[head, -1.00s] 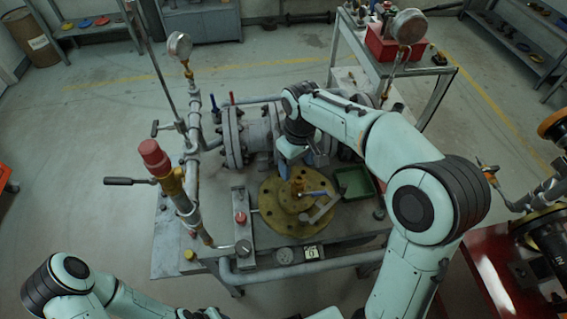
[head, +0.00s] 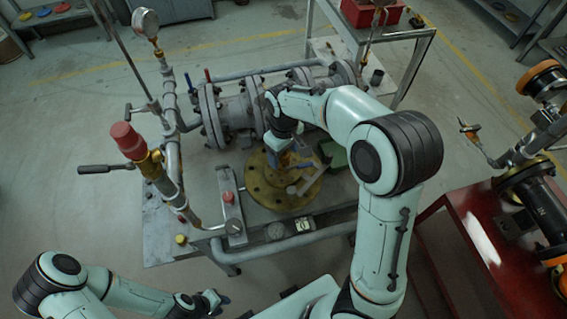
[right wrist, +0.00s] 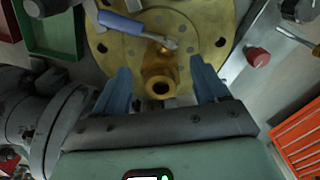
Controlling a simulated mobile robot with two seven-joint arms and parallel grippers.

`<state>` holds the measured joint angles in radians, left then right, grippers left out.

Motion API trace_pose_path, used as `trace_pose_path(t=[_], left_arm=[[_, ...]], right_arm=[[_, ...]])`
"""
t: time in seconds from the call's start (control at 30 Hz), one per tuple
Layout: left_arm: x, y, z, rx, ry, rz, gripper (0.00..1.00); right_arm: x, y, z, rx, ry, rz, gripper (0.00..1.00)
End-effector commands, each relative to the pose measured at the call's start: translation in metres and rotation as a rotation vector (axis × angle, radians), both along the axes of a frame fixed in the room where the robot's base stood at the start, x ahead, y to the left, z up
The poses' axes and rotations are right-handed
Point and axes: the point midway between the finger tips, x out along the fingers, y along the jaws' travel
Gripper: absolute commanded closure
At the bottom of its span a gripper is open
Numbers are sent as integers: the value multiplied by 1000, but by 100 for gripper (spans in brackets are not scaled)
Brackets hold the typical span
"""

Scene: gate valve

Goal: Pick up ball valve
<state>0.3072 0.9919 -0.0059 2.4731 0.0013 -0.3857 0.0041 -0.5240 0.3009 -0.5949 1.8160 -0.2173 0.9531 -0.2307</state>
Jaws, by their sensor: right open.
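The ball valve (right wrist: 158,72) is a small brass body with an open round end and a lever with a blue grip (right wrist: 122,25). It sits over the yellow round flange (right wrist: 205,12), which also shows in the head view (head: 262,190). My right gripper (right wrist: 160,68) is open, its two blue fingers on either side of the brass body with gaps showing. In the head view my right gripper (head: 286,156) reaches down over the flange and mostly hides the valve. My left gripper (head: 218,301) is low in the head view, away from the valve; its finger opening is unclear.
A green tray (head: 335,153) lies right of the flange. Grey flanged piping (head: 238,117) runs behind it. A relief valve with a red cap (head: 127,140) stands on the left. A red table (head: 455,225) with black pipework is at right.

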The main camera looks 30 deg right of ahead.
Motion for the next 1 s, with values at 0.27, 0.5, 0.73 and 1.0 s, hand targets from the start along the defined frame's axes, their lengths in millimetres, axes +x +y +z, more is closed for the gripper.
trace_pose_path(t=[0.27, 0.5, 0.73, 1.0], left_arm=[[-2, 0, -2, 0, 2, 0, 68], [-2, 0, -2, 0, 2, 0, 68], [-2, 0, -2, 0, 2, 0, 68], [-1, 0, -1, 0, 1, 0, 68]], right_arm=[[0, 1, -21, 1, 0, 0, 28], [0, 1, -20, 1, -1, 0, 57], [1, 1, -20, 1, -3, 0, 100], [2, 1, -14, 3, -5, 0, 100]])
